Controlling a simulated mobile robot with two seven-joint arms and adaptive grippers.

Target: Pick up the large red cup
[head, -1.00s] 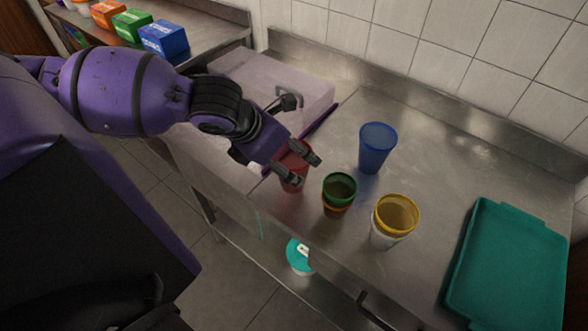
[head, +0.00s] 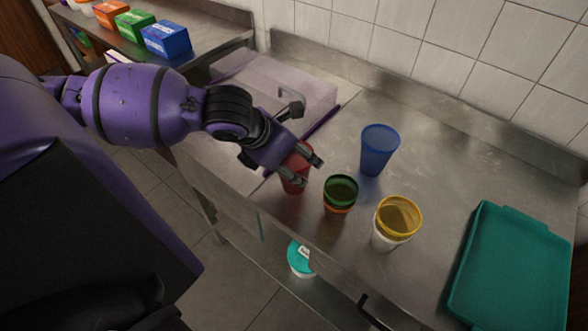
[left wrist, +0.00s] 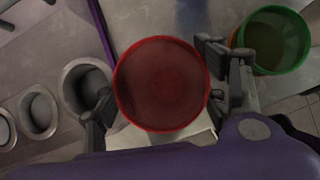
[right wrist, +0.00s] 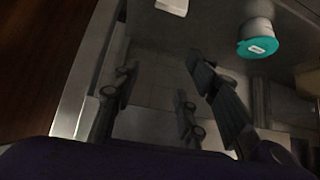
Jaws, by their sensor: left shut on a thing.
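The large red cup (head: 296,173) stands upright near the counter's front edge, partly hidden by my left gripper (head: 309,171). In the left wrist view the round red cup (left wrist: 161,84) is seen from above, empty. The fingers of my left gripper (left wrist: 160,105) lie on both sides of it, shut on it. My right gripper (right wrist: 168,98) is open and empty, away from the cups, over a dim area.
A green cup (head: 341,188) with an orange one below it stands close to the red cup's right. A blue cup (head: 378,150), a yellow cup (head: 398,215) over a white one and a teal tray (head: 512,265) are farther right. A teal-lidded tub (head: 300,258) sits below.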

